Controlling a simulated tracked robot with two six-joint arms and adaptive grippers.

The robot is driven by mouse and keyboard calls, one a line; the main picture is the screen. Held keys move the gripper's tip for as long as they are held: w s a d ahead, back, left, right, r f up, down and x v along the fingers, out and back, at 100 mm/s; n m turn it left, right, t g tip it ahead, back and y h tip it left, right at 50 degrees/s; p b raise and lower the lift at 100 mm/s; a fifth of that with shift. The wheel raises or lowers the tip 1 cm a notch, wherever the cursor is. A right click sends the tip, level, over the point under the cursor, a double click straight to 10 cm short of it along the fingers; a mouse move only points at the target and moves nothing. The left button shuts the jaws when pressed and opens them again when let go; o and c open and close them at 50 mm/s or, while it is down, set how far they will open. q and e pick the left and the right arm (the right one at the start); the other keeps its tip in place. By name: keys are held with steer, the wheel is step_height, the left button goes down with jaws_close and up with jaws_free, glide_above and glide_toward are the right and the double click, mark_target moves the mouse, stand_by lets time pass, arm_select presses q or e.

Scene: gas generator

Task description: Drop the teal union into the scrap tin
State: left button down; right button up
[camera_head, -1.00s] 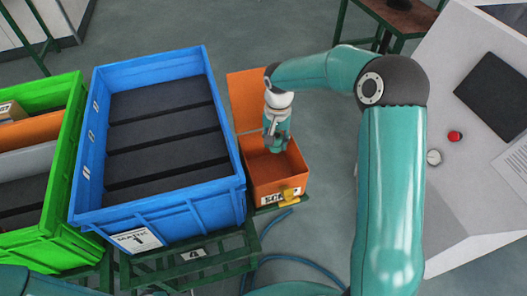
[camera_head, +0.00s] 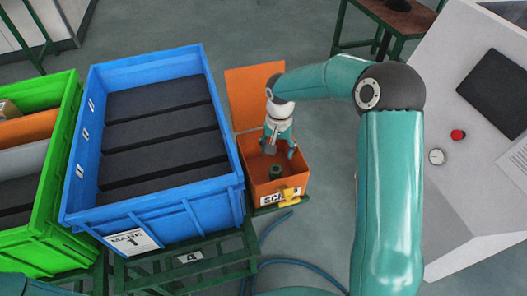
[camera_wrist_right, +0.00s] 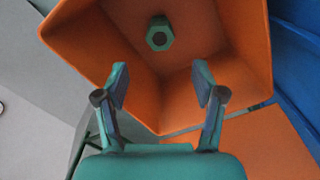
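The teal union (camera_head: 275,171) is inside the orange scrap tin (camera_head: 262,198), below my right gripper. In the right wrist view the union (camera_wrist_right: 160,34) shows as a dark teal hexagonal piece with a round opening, near the tin's inner wall. I cannot tell whether it rests on the floor of the tin or is still falling. My right gripper (camera_head: 279,150) is over the tin's mouth. Its two fingers are spread and empty in the right wrist view (camera_wrist_right: 160,88), with the union apart from them. My left gripper is not in view.
A blue crate (camera_head: 150,213) with dark slats stands left of the tin, and a green crate (camera_head: 40,245) stands beyond it. The tin's orange lid (camera_head: 252,95) is raised behind it. A light console (camera_head: 470,190) with a red button (camera_head: 458,135) is at the right.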

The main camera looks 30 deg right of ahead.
steer(key=shift+r, duration=0.1)
step_height(320, 180, up, 12)
stand_by(0.6)
stand_by(0.4)
